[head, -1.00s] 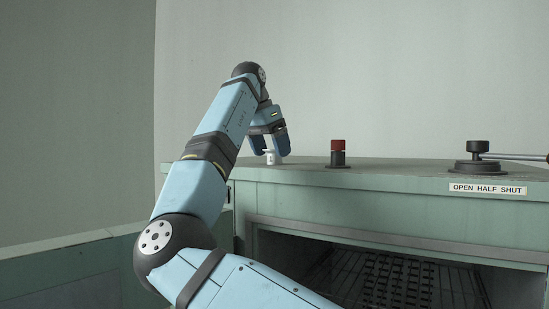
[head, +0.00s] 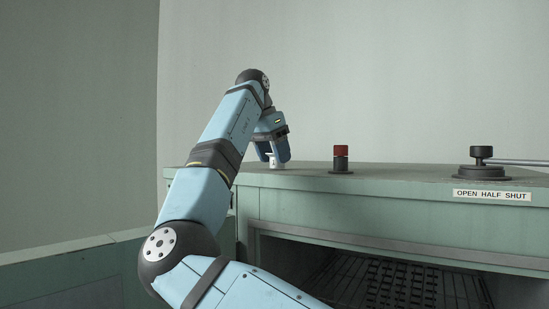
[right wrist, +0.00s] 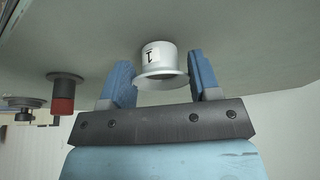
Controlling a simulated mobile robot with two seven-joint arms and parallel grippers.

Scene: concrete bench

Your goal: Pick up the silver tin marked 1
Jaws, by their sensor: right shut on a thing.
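The silver tin marked 1 (right wrist: 160,62) is a small pale metal cylinder with a flared rim and a white label bearing a dark "1". In the head view the tin (head: 272,162) stands at the left part of the green cabinet's top, partly hidden by the fingers. My right gripper (head: 274,158) reaches down over it, with a blue finger on either side. My left gripper is not in view.
A red-capped dark knob (head: 341,158) stands on the cabinet top (head: 400,170) to the right of the tin. Farther right is a dark valve with a lever (head: 481,165), above an "OPEN HALF SHUT" label (head: 491,195). An open bay with a dark rack (head: 395,285) lies below.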

